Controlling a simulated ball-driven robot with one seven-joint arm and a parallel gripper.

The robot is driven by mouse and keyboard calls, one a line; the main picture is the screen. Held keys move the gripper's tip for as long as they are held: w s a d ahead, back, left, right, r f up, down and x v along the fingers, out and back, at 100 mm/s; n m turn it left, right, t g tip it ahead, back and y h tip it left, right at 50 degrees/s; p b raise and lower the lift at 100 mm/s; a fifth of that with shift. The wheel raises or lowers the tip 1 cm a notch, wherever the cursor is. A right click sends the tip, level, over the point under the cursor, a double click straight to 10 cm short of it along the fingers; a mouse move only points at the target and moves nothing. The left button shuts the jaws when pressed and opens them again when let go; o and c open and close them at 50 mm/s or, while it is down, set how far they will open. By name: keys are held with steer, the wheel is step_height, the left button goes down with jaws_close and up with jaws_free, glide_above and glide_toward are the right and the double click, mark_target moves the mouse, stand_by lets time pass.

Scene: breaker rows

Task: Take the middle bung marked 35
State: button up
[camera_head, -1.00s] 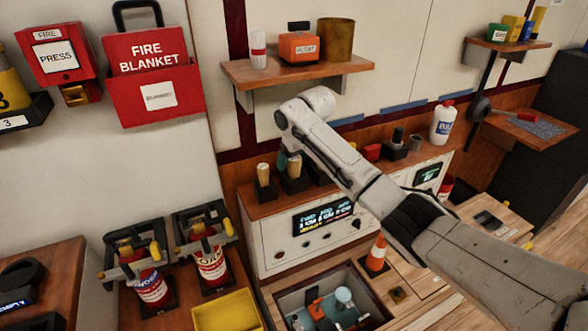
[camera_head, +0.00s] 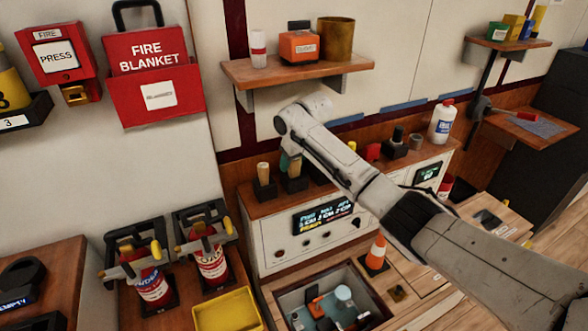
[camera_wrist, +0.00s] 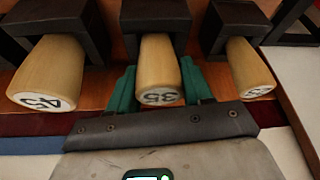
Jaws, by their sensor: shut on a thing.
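In the wrist view, the middle bung (camera_wrist: 158,68), pale wood with 35 on its end, sits with its far end in a black block (camera_wrist: 155,18). My gripper (camera_wrist: 158,86) has its green fingers on both sides of this bung and is shut on it. A left bung (camera_wrist: 48,72), whose label looks like 45, and a right bung (camera_wrist: 247,65), its number hard to read, sit in their own blocks. In the head view, the left bung (camera_head: 263,174) and middle bung (camera_head: 293,167) stand on the wooden counter; my arm covers the space to their right.
A wooden shelf (camera_head: 300,72) with a cup and an orange box hangs above my arm. A control panel (camera_head: 322,217) is below the bungs. A white bottle (camera_head: 442,121) and dark block (camera_head: 394,147) stand farther right. A yellow bin (camera_head: 228,311) is at lower left.

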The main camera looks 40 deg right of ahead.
steer(key=shift+r, duration=0.15)
step_height(320, 180, up, 2)
steer(key=shift+r, duration=0.25)
steer(key=shift+a+f, duration=0.2)
steer(key=shift+a, duration=0.05)
steer(key=h, duration=0.1)
steer(key=a+h+b, duration=0.1)
steer(key=a+t+h+b, duration=0.1)
steer(key=shift+s+a+f+n+h, duration=0.15)
steer(key=shift+s+f+n+h, duration=0.1)
steer(key=shift+n+h, duration=0.15)
step_height(320, 180, up, 6)
steer(key=a, duration=0.2)
steer(key=s+a+y, duration=0.1)
steer(key=a, duration=0.5)
steer(key=s+a+r+y+p, duration=0.1)
steer(key=s+a, duration=0.1)
steer(key=a, duration=0.5)
steer(key=s+a+r+g+y, duration=0.1)
steer(key=s+a, duration=0.1)
steer(key=a, duration=0.5)
steer(key=shift+s+a+m+y+p, duration=0.15)
steer(key=shift+m+y+p, duration=0.25)
